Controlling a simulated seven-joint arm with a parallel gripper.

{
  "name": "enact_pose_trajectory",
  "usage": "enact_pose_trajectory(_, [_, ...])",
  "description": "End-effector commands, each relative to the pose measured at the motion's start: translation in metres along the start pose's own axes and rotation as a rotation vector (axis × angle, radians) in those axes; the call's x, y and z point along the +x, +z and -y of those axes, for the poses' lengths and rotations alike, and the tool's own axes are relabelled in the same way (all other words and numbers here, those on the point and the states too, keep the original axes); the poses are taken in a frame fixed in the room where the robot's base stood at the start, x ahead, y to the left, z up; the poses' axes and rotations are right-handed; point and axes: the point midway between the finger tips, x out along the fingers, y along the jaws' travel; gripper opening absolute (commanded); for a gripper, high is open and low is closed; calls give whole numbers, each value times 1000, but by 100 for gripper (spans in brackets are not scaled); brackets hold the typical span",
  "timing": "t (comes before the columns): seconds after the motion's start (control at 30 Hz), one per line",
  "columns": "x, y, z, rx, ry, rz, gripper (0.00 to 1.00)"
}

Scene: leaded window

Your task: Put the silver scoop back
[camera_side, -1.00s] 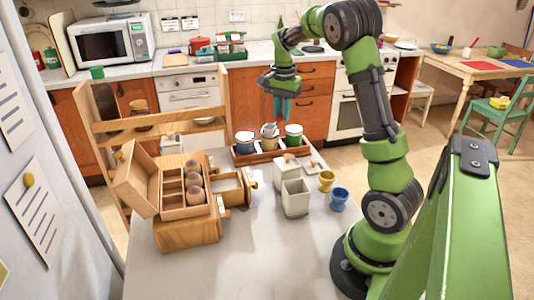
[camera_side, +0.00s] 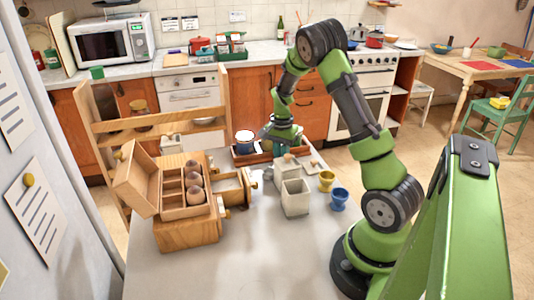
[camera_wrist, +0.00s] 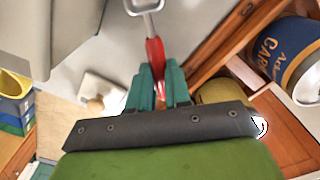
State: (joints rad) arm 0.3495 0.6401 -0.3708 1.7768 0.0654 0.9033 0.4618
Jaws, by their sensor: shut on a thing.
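My gripper (camera_wrist: 158,88) is shut on a red handle with a silver metal end (camera_wrist: 144,6), which I take to be the silver scoop. Its far end is cut off by the top of the wrist view, so its bowl is hidden. In the side view my gripper (camera_side: 282,146) is low over the wooden tray (camera_side: 240,158), behind the white canisters. I cannot make out the scoop clearly there. A square white canister (camera_side: 295,198) stands open in front of the gripper; a canister wall (camera_wrist: 75,30) also fills the wrist view's upper left.
A white lid with a wooden knob (camera_wrist: 98,98) lies on the table. A yellow cup (camera_side: 327,179) and blue cup (camera_side: 339,197) stand right. A wooden drawer box (camera_side: 188,235) is left. The front table is clear.

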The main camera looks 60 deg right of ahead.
Motion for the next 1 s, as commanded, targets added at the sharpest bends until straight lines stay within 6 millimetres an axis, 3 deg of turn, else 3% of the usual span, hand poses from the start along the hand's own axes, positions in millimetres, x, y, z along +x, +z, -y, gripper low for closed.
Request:
enact_pose_trajectory(0.2, [1,0,0,0,0,1,0])
enact_pose_trajectory(0.23, [1,0,0,0,0,1,20])
enact_pose_trajectory(0.4, [1,0,0,0,0,1,44])
enact_pose_trajectory(0.77, [-6,0,1,-1,-2,0,44])
enact_pose_trajectory(1.0, [-49,0,2,-1,-6,-2,44])
